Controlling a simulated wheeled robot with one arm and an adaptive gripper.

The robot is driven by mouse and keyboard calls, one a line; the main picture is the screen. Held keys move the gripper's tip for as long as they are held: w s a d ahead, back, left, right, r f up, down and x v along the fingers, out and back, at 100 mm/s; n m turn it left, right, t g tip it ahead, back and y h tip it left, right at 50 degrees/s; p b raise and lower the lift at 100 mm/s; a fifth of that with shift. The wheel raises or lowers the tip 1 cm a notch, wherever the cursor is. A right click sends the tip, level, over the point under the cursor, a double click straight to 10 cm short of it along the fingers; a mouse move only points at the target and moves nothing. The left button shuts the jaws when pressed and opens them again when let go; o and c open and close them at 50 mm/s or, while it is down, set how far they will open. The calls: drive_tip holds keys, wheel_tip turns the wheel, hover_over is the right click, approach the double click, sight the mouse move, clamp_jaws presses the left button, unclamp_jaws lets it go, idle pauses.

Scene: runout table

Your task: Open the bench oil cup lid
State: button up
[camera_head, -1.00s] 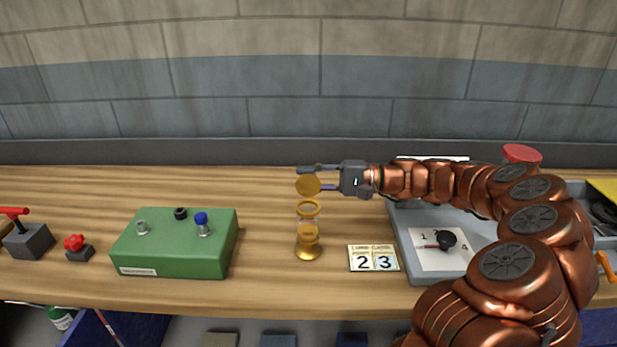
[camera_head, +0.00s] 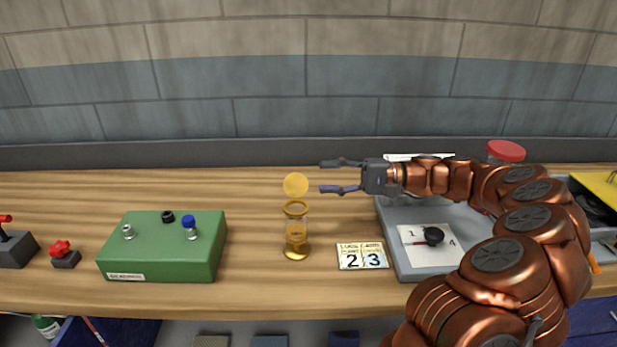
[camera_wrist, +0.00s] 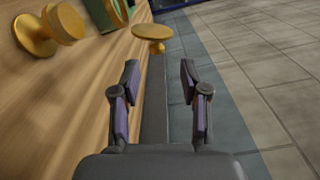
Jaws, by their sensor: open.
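The bench oil cup (camera_head: 297,248) is a brass cup with a clear middle, standing upright on the wooden bench. Its round brass lid (camera_head: 295,185) stands raised above the back of the rim, its flat face toward the head camera. My gripper (camera_head: 322,176) is open and empty, just right of the lid and apart from it. In the wrist view the cup (camera_wrist: 36,34) shows at the upper left and the lid (camera_wrist: 152,32) lies ahead of my open fingers (camera_wrist: 158,66). The lid's hinge is too small to make out.
A green box (camera_head: 160,255) with knobs stands left of the cup. A number card display (camera_head: 362,256) sits to its right front. A grey tray or panel (camera_head: 432,268) with a black knob lies under my arm. Bare bench lies behind the cup, before the wall.

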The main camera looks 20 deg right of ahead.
drive_tip(key=shift+v, duration=2.2)
drive_tip(key=s+a+r+n+g+h+p, duration=0.1)
drive_tip(key=s+a+r+n+g, duration=0.15)
drive_tip(key=a, duration=0.45)
drive_tip(key=s+a+r+n+g+h+p, duration=0.1)
drive_tip(key=s+a+r+n+g, duration=0.2)
drive_tip(key=a, duration=0.4)
drive_tip(key=s+a+f+g+h, duration=0.3)
drive_tip(key=s+a+h, duration=0.2)
drive_tip(key=s+a, duration=0.4)
drive_tip(key=s+d+f+h+p, duration=0.1)
drive_tip(key=s+d+f+h, duration=0.2)
drive_tip(key=s, duration=0.3)
drive_tip(key=s+d+f+h+p, duration=0.1)
drive_tip(key=s+d+f+h, duration=0.2)
drive_tip(key=s, duration=0.3)
drive_tip(key=s+d+f+t+h+p, duration=0.1)
drive_tip(key=s+d+f+h, duration=0.2)
drive_tip(key=s, duration=0.4)
drive_tip(key=shift+d+n+h+p, duration=0.35)
drive_tip(key=shift+d+h, duration=0.25)
drive_tip(key=shift+d, duration=0.35)
drive_tip(key=shift+a, duration=0.1)
